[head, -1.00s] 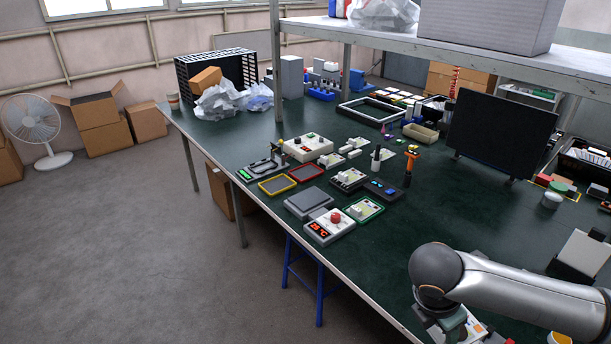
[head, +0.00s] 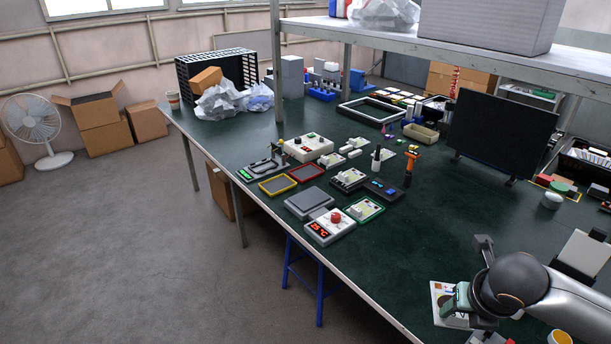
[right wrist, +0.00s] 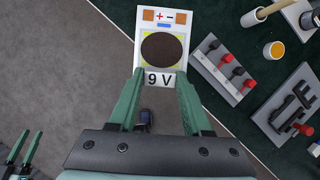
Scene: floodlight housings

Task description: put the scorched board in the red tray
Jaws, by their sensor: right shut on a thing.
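The scorched board (right wrist: 143,25) is white with a large dark round patch and a "9 V" label. My right gripper (right wrist: 158,84) is shut on its near end, between two green fingers. In the head view the board (head: 438,291) shows partly beside my right gripper (head: 455,306), at the table's front edge. The red tray (head: 306,172) is a shallow red-rimmed tray farther back to the left, well apart from the gripper, and looks empty. Two spaced green fingers at the lower left of the right wrist view look like my left gripper (right wrist: 23,150), open and empty.
A yellow-rimmed tray (head: 277,185) lies beside the red one. A temperature unit (head: 329,227), a grey plate (head: 310,201) and a green-rimmed board (head: 364,208) lie in front. A black panel (head: 503,137) stands behind. The table (head: 420,240) between gripper and devices is clear.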

